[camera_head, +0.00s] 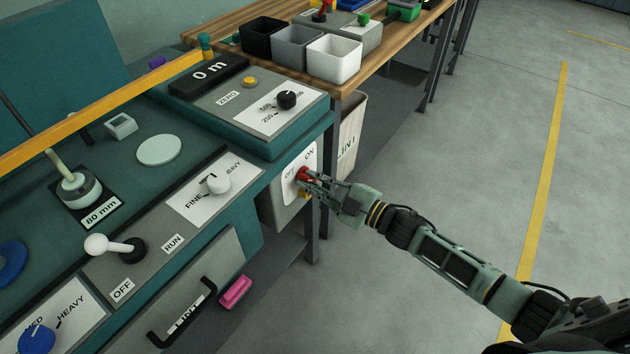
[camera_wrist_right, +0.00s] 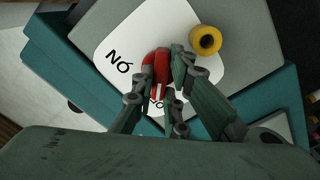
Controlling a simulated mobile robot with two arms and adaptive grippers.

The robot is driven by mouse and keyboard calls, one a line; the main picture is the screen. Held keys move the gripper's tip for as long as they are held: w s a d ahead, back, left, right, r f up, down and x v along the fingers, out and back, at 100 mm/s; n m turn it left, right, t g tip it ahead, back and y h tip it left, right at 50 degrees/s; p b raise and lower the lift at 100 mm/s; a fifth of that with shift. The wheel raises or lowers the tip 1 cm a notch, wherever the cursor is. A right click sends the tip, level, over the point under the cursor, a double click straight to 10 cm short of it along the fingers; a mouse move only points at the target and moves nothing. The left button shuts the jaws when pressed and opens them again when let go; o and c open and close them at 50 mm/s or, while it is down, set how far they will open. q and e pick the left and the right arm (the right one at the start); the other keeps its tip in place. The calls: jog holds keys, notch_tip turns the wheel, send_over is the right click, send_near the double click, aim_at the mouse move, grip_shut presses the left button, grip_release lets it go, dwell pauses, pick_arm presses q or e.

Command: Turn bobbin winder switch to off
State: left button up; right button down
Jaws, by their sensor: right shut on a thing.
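The red switch knob (camera_head: 302,174) sits on a white plate (camera_head: 291,165) at the end face of the teal machine. The plate carries an ON label on its right and another label, partly hard to read, on its left. My right gripper (camera_head: 311,181) is shut on the red knob. In the right wrist view the red knob (camera_wrist_right: 158,66) is between the fingers (camera_wrist_right: 160,80). There the ON label shows upside down at the left of the knob. A second label below the knob is partly hidden by the fingers. My left gripper is not in view.
A yellow round part (camera_wrist_right: 206,40) is close beside the fingers. A white lever (camera_head: 113,245) and a white knob (camera_head: 217,184) are on the machine's front panels. A workbench with bins (camera_head: 333,60) stands behind. The floor at the right is clear.

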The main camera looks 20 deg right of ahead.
dwell(0.3)
jog(key=c, duration=1.8)
grip_release()
jog(key=shift+o, duration=0.2)
jog(key=v, duration=1.2)
